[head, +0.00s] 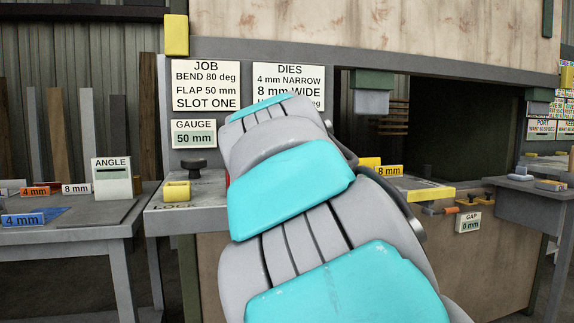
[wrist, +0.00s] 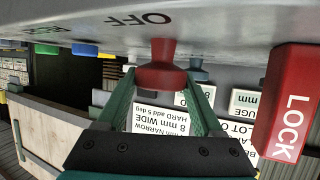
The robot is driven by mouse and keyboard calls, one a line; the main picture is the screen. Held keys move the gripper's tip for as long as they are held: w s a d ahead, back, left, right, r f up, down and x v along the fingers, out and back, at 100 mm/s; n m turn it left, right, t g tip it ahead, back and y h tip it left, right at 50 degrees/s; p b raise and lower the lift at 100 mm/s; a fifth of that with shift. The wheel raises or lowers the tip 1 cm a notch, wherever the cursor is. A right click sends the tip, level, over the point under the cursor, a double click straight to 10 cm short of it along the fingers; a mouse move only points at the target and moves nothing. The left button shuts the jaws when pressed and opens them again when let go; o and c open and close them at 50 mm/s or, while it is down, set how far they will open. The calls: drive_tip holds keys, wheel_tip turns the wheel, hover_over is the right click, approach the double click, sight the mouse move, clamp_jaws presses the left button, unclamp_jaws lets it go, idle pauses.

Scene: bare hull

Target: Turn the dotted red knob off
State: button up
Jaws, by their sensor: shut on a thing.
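In the wrist view, which looks upside down, a red knob (wrist: 163,52) stands out from a grey panel (wrist: 225,22) marked "OFF". My gripper (wrist: 163,80) has its green fingers on either side of the knob's wide end and is shut on it. No dots can be made out on the knob, and its turn angle is unclear. In the head view my arm hides the gripper and the knob.
A red block marked "LOCK" (wrist: 290,100) is close at the right of the wrist view. Blue (wrist: 85,48) and yellow (wrist: 106,55) parts sit along the panel. In the head view a bench (head: 60,240) stands left, a black knob (head: 194,167) beside my arm.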

drive_tip(key=shift+m+g+h+p, duration=0.5)
drive_tip(key=shift+m+h, duration=1.6)
drive_tip(key=shift+h, duration=0.3)
drive_tip(key=shift+r+m+h, duration=0.1)
drive_tip(key=shift+m+h, duration=0.2)
drive_tip(key=o, duration=1.4)
drive_tip(key=shift+c, duration=0.2)
drive_tip(key=v, duration=0.7)
drive_tip(key=shift+s+a+r+b, duration=0.15)
drive_tip(key=shift+s+r+b, duration=0.1)
drive_tip(key=shift+s+b, duration=0.05)
